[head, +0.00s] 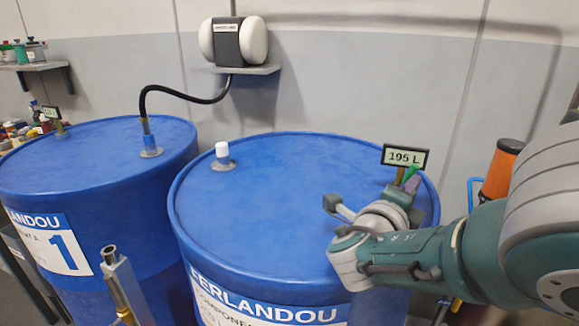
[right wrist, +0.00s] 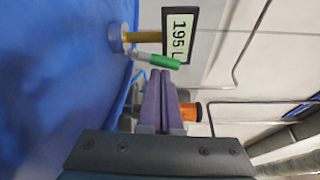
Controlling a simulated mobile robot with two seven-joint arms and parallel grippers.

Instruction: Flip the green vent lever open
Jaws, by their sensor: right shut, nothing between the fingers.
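The green vent lever (head: 411,173) stands at the far right rim of the right blue drum (head: 265,200), just below a black sign reading 195 L (head: 405,157). In the right wrist view the lever (right wrist: 165,62) has a green grip on a thin metal stem, beside a brass post (right wrist: 143,37). My right gripper (head: 408,188) is over that rim. Its purple fingers (right wrist: 161,74) are shut together and empty, with their tips close to the green grip. I cannot tell whether they touch it.
A white-capped fitting (head: 222,155) stands on the right drum's lid. A second blue drum (head: 90,150) on the left has a black hose (head: 180,95) running to a wall unit (head: 236,42). An orange object (head: 502,168) is behind my right arm. The drum lid's middle is clear.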

